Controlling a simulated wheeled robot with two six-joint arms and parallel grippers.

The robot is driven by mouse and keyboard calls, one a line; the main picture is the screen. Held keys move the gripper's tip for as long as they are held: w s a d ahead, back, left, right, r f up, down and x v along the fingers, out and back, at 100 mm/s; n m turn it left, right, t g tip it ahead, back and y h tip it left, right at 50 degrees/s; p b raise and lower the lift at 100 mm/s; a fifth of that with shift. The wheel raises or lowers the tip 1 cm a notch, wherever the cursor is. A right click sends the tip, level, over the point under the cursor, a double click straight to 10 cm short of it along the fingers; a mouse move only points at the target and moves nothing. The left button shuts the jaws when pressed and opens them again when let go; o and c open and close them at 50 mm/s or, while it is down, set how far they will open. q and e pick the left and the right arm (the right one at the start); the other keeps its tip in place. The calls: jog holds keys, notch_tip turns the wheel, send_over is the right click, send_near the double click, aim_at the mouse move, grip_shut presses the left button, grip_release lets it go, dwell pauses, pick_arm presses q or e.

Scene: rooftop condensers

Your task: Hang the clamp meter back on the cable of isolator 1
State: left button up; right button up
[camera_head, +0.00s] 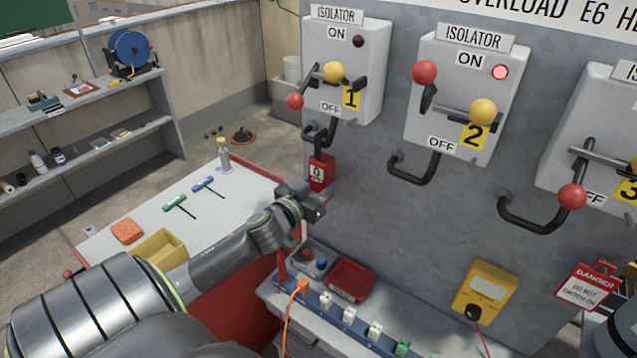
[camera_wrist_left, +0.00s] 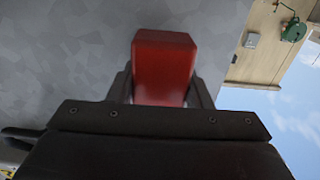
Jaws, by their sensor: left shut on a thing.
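The red clamp meter (camera_head: 321,172) with a small white display is upright below isolator 1 (camera_head: 367,35). Isolator 1's black cable (camera_head: 325,133) loops out under its box. The meter's dark upper end overlaps the bottom of that loop in the head view; I cannot tell whether its jaws go around the cable. My left gripper (camera_head: 316,203) is shut on the meter's lower part. In the left wrist view the red body (camera_wrist_left: 163,65) is between the fingers, and its far end is hidden. My right gripper does not show.
Isolator 2 (camera_head: 467,85) has a lit red lamp and its own cable loop (camera_head: 418,178). A yellow meter (camera_head: 484,292) and a danger sign (camera_head: 588,287) are lower right. A shelf with red tray (camera_head: 352,279) lies below. A white table (camera_head: 110,257) with tools stands left.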

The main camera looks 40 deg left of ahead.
pick_arm(q)
jog(key=shift+f, duration=0.25)
jog(key=o, duration=1.3)
jog(key=shift+s+f+b, duration=0.15)
jog(key=shift+s+b, duration=0.2)
jog(key=shift+s, duration=0.1)
jog(key=shift+s+d+b, duration=0.3)
jog(key=shift+s+b, duration=0.25)
jog(key=shift+s, duration=2.2)
jog(key=shift+s+d+b, duration=0.35)
jog(key=shift+s+b, duration=0.2)
jog(key=shift+s, duration=2.2)
jog(key=shift+s+d+b, duration=0.3)
jog(key=shift+s+b, duration=0.25)
jog(key=shift+s, duration=2.2)
